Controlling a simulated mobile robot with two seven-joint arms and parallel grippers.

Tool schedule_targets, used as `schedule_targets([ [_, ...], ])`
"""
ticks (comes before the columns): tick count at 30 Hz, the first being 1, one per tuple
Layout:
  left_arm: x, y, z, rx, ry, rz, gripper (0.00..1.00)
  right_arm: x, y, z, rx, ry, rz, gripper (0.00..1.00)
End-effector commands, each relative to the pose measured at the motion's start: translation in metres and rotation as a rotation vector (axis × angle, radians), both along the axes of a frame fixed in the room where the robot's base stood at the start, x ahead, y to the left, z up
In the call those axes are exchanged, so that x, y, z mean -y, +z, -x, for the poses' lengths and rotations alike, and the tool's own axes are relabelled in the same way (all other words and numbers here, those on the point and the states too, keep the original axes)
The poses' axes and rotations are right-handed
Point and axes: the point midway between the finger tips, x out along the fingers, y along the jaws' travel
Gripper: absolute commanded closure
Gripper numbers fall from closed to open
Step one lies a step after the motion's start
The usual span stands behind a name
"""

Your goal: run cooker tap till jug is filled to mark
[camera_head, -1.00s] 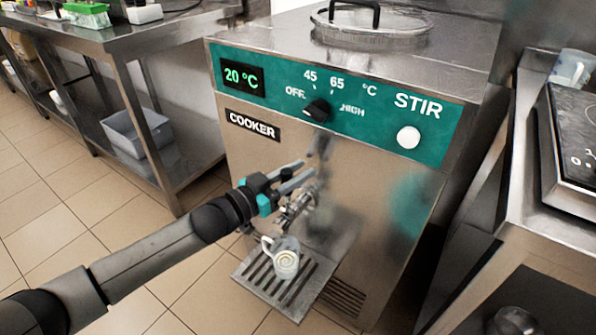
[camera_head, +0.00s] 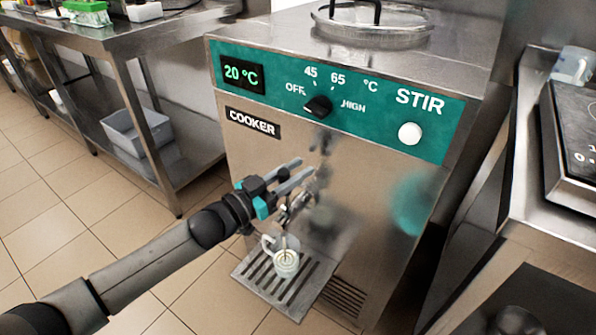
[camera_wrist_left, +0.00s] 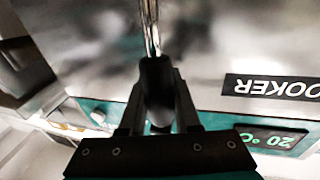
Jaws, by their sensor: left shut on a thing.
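The cooker (camera_head: 245,165) is a steel cabinet with a green panel. Its metal tap (camera_head: 298,208) sticks out low on the front. A pale jug (camera_head: 286,264) with a handle stands upright on the slotted drip tray (camera_head: 318,291), below the tap. A thin pale line between spout and jug looks like a stream. The jug's mark and exact level cannot be made out. My left gripper (camera_head: 303,170) is at the tap, shut on its handle; the wrist view shows the black tap handle (camera_wrist_left: 156,85) between the fingers. My right gripper is out of view.
The panel has a knob (camera_head: 318,107), a white STIR button (camera_head: 410,133) and a display (camera_head: 243,76) reading 20 °C. Tiled floor lies open at the lower left.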

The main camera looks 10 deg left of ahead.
Motion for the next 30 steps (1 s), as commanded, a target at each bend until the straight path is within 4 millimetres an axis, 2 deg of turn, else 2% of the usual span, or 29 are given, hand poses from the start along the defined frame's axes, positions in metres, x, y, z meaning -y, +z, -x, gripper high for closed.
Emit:
schedule_targets([
  [9, -0.004, 0.000, 0.013, 0.114, 0.001, 0.045, 1.00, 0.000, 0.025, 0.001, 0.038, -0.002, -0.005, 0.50],
  [19, -0.005, 0.001, 0.013, 0.122, 0.002, 0.045, 1.00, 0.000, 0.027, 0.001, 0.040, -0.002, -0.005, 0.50],
  [20, -0.005, 0.002, 0.013, 0.122, 0.002, 0.045, 0.68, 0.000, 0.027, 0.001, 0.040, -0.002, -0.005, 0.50],
  [27, -0.005, 0.002, 0.013, 0.122, 0.002, 0.045, 0.41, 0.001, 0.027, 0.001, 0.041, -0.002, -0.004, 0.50],
  [30, -0.005, 0.002, 0.013, 0.123, 0.002, 0.045, 0.39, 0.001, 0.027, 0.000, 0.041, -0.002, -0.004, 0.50],
])
